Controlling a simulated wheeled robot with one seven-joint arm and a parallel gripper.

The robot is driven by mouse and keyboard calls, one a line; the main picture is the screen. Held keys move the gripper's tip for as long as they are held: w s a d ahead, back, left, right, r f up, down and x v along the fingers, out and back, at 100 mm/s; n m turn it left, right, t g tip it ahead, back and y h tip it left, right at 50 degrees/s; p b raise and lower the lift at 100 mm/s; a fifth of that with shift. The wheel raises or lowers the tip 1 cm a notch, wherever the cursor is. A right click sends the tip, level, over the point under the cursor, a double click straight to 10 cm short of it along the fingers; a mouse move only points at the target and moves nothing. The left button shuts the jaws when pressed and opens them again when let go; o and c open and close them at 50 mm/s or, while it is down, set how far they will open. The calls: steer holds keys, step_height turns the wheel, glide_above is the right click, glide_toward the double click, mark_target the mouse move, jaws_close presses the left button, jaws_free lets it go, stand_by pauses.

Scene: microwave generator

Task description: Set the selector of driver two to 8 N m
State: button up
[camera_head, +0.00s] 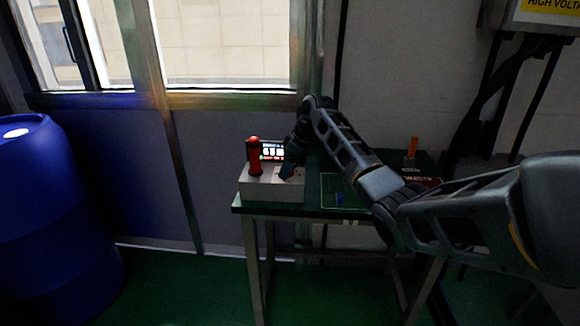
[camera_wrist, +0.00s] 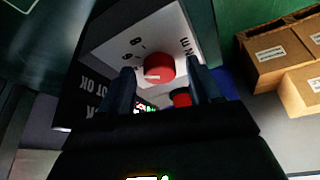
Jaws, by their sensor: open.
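The selector is a red round knob (camera_wrist: 160,68) with a pale pointer mark, on a white panel (camera_wrist: 108,47) printed with digits and "N m", seen rotated in the wrist view. My gripper (camera_wrist: 161,72) is open, with one dark finger on each side of the knob. I cannot tell whether either finger touches it. In the head view my gripper (camera_head: 288,170) is over the right part of a pale grey box (camera_head: 262,189) and hides the knob. A red driver-like cylinder (camera_head: 254,157) stands upright on the box's left part. The pointer's exact setting is unclear.
The box sits on the left end of a green-topped table (camera_head: 314,211). A lit display (camera_head: 270,151) is behind the red cylinder. An orange-handled tool (camera_head: 412,149) stands at the table's right. Cardboard boxes (camera_wrist: 272,55) show in the wrist view. A blue barrel (camera_head: 50,220) stands left.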

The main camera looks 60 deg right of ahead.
steer(key=c, duration=1)
steer(key=shift+c, duration=0.2)
steer(key=shift+r+m+p, duration=0.1)
steer(key=shift+m+p, duration=0.2)
steer(key=shift+p, duration=0.1)
steer(key=m+h+p, duration=0.1)
steer(key=m+p, duration=0.1)
steer(key=p, duration=0.1)
steer(key=shift+a+r+m, duration=0.1)
steer(key=shift+a+m, duration=0.05)
steer(key=shift+m, duration=0.15)
steer(key=shift+m+g+h+p, duration=0.5)
steer(key=shift+m+h+p, duration=0.5)
steer(key=shift+m+p, duration=1)
steer(key=shift+f+m+b, duration=0.2)
steer(key=shift+m+b, duration=0.1)
steer(key=shift+m, duration=0.1)
steer(key=o, duration=1)
